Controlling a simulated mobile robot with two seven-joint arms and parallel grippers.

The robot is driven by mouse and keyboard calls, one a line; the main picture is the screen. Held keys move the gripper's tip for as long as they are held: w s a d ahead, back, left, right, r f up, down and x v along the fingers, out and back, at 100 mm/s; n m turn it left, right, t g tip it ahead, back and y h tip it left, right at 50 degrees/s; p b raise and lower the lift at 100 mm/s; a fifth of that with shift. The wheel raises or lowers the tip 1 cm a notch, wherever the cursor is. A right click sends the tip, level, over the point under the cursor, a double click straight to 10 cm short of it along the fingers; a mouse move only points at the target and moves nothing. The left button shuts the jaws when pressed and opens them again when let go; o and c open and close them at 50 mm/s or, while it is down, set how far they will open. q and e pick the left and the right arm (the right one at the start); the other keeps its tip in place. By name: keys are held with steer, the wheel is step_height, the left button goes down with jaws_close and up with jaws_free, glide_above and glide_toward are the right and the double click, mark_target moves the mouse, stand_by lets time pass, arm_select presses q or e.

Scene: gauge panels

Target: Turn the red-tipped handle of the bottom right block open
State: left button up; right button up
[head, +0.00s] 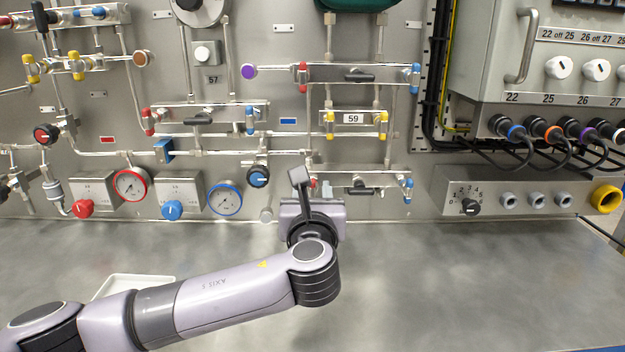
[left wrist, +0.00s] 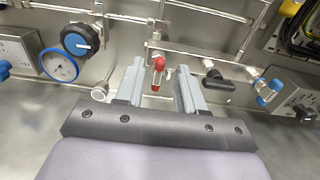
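The bottom right block (head: 375,191) is a metal valve block low on the panel, with a black handle in the middle and a blue-tipped handle at its right end. Its red-tipped handle (left wrist: 157,66) shows between my fingers in the left wrist view, hanging downward. In the head view my left gripper (head: 312,184) mostly hides that left end of the block. My left gripper (left wrist: 160,90) is open, one finger on each side of the red tip. I cannot tell whether either finger touches it. My right gripper is in neither view.
A blue knob (head: 258,176) and a blue-rimmed gauge (head: 225,199) sit left of the gripper. A grey socket box (head: 530,195) stands to the right. A white tray (head: 135,286) lies on the metal bench, which is otherwise clear.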

mark_target(312, 189)
arm_select(q)
steer(key=shift+w, duration=2.1)
jaws_close()
